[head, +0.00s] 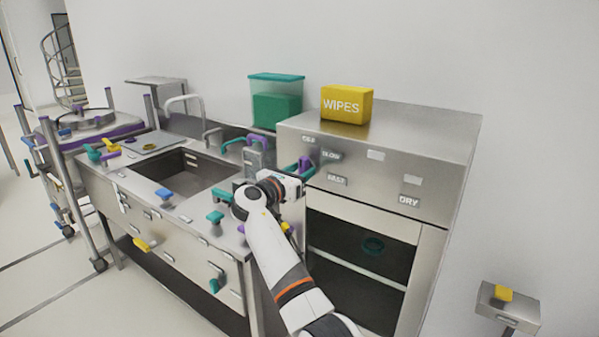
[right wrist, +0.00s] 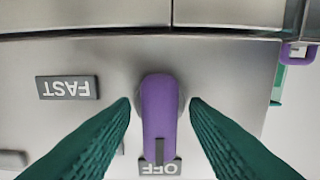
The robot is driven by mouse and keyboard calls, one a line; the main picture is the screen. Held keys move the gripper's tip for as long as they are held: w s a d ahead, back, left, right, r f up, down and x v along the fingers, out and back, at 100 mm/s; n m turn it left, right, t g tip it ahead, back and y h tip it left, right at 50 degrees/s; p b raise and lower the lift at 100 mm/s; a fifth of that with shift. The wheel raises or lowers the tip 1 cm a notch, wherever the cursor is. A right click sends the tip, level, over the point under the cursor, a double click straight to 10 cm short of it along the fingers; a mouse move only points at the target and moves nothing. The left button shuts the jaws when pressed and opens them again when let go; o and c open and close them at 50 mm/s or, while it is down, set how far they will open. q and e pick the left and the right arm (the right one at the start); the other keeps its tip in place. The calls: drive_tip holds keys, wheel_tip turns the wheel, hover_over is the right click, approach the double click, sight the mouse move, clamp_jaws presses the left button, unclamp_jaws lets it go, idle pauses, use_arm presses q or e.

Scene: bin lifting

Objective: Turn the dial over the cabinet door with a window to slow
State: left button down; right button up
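The purple dial (head: 304,162) is on the steel cabinet's front panel, above the cabinet door with a dark window (head: 350,270). In the right wrist view, the dial (right wrist: 158,105) has its dark mark at the OFF label (right wrist: 160,167). The FAST label (right wrist: 68,88) is to its left there. In the head view the SLOW label (head: 331,155) lies between OFF (head: 308,139) and FAST (head: 337,179). My right gripper (right wrist: 158,104) is open, its teal fingers on either side of the dial with a visible gap at each side. My left gripper is out of view.
A yellow WIPES box (head: 346,104) and a green-lidded container (head: 276,102) stand at the back. The sink counter (head: 140,172) with several coloured handles is to the left. A DRY label (head: 409,201) is on the panel's right. A small stand (head: 508,308) is at lower right.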

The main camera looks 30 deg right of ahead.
clamp_jaws()
drive_tip(key=shift+m, duration=0.3)
drive_tip(key=m+b, duration=0.1)
drive_tip(key=m, duration=0.2)
drive_tip(key=shift+f+m, duration=0.15)
drive_tip(key=shift+m, duration=0.15)
drive_tip(key=m+b, duration=0.3)
drive_tip(key=m, duration=0.2)
drive_tip(key=shift+m, duration=0.4)
drive_tip(key=shift+o, duration=0.7)
unclamp_jaws()
